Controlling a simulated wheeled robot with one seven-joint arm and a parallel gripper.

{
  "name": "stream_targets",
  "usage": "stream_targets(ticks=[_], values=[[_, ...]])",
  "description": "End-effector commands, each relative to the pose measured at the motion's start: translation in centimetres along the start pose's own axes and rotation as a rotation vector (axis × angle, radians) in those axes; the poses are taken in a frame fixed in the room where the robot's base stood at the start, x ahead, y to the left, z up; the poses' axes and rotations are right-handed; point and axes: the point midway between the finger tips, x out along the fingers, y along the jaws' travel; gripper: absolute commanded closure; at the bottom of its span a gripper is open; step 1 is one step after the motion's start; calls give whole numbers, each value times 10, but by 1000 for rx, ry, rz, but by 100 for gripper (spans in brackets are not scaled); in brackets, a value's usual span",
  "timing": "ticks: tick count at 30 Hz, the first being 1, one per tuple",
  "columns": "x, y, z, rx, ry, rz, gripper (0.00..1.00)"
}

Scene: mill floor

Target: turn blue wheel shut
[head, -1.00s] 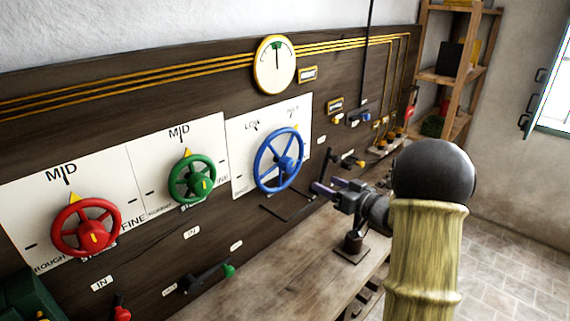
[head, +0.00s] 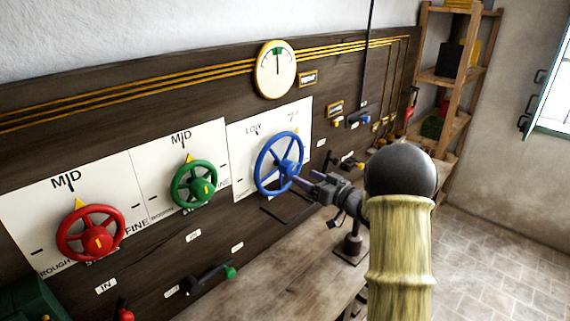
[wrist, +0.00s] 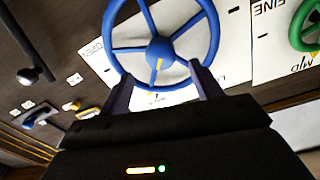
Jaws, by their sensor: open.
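The blue wheel (head: 279,163) is mounted on a white plate (head: 240,185) on the dark panel, with LOW lettering at upper left and another label at upper right. My gripper (head: 300,183) is at the wheel's lower right side in the head view. In the wrist view the blue wheel (wrist: 160,48) fills the upper middle, with a yellow mark on its hub. My gripper's two fingers (wrist: 162,92) are apart, near the wheel's rim, with a stretch of rim between them. I cannot tell whether they touch it.
A green wheel (head: 194,185) and a red wheel (head: 91,232) sit to the left on the panel. A round gauge (head: 275,69) is above. A black lever with a green knob (head: 229,272) juts out below. A wooden bench (head: 285,255) runs along the panel.

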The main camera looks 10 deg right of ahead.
Motion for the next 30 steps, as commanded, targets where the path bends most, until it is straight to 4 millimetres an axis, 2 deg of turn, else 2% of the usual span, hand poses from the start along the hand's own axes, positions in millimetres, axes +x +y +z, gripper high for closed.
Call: stream_targets(ticks=[1,9,15,20,28,30], values=[[10,-2,-2,1,-1,-4,35],[58,-2,-2,1,0,-4,35],[89,-1,-2,0,0,-2,35],[100,-1,0,0,0,-1,35],[100,0,0,1,0,0,35],[100,0,0,0,0,0,49]])
